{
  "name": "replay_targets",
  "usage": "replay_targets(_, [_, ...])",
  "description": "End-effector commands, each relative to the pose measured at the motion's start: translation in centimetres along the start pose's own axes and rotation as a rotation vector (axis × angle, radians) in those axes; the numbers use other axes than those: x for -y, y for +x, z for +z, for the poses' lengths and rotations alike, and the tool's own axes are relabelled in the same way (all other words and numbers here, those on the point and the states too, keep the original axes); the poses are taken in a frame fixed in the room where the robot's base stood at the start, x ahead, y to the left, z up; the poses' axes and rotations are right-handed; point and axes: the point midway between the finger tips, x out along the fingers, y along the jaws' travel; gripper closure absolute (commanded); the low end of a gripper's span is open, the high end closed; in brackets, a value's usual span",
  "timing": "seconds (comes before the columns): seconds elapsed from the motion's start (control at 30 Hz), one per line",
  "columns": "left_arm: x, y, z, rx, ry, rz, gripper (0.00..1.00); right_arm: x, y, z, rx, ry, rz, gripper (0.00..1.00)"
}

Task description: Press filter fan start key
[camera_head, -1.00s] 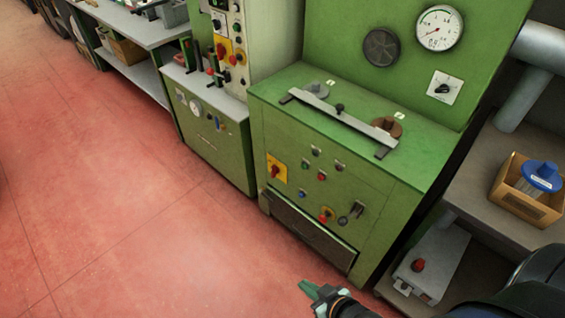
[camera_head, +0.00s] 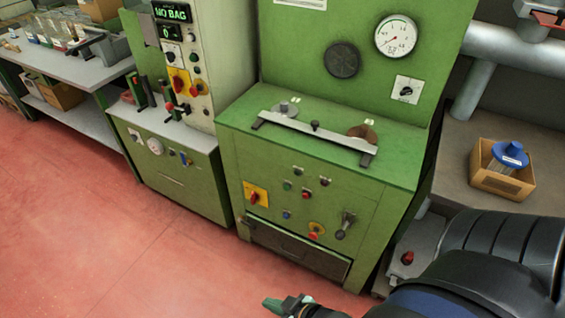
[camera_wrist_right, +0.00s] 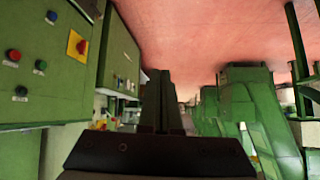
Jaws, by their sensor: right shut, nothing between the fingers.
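A green machine cabinet (camera_head: 320,215) stands in the middle of the head view. Its front carries a green button (camera_head: 287,185), a red button (camera_head: 305,194), a blue button (camera_head: 286,215) and a lower red button (camera_head: 313,236). Their labels are too small to read, so I cannot tell which is the filter fan start key. My right gripper (camera_head: 275,303) is shut and empty, low in front of the cabinet and apart from it. In the right wrist view its fingers (camera_wrist_right: 160,80) point ahead, with the buttoned panel (camera_wrist_right: 45,105) at the left. My left gripper is out of view.
A yellow-backed red switch (camera_head: 255,196) and a protruding lever (camera_head: 345,225) are on the cabinet front. A metal bar (camera_head: 310,134) lies on its top. A shelf with a cardboard box (camera_head: 505,185) stands at right. The red floor (camera_head: 130,250) is clear at left.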

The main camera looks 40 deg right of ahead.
Motion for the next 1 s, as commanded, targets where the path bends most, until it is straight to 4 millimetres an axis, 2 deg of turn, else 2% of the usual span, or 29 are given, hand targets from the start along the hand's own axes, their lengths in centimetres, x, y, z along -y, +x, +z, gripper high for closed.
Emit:
replay_targets(0.17, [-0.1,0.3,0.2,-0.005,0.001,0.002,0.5,-0.4,0.6,0.2,-0.004,-0.021,0.01,1.0])
replay_targets(0.27, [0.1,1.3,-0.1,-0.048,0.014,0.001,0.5,-1.9,2.5,0.3,-0.026,-0.128,0.05,1.0])
replay_targets(0.37, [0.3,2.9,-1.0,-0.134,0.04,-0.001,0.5,-4.7,5.9,0.2,-0.057,-0.335,0.131,1.0])
replay_targets(0.5, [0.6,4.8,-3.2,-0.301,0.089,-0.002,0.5,-9.9,11.2,-0.8,-0.075,-0.735,0.303,1.0])
replay_targets(0.7, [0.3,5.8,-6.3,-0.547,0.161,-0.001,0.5,-16.7,17.1,-3.2,0.006,-1.3,0.568,1.0])
replay_targets(0.9, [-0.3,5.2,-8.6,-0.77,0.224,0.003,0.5,-21.8,20.9,-5.6,0.197,-1.773,0.786,1.0])
replay_targets(1.0, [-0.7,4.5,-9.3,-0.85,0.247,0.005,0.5,-23.4,22.0,-6.5,0.295,-1.936,0.854,1.0])
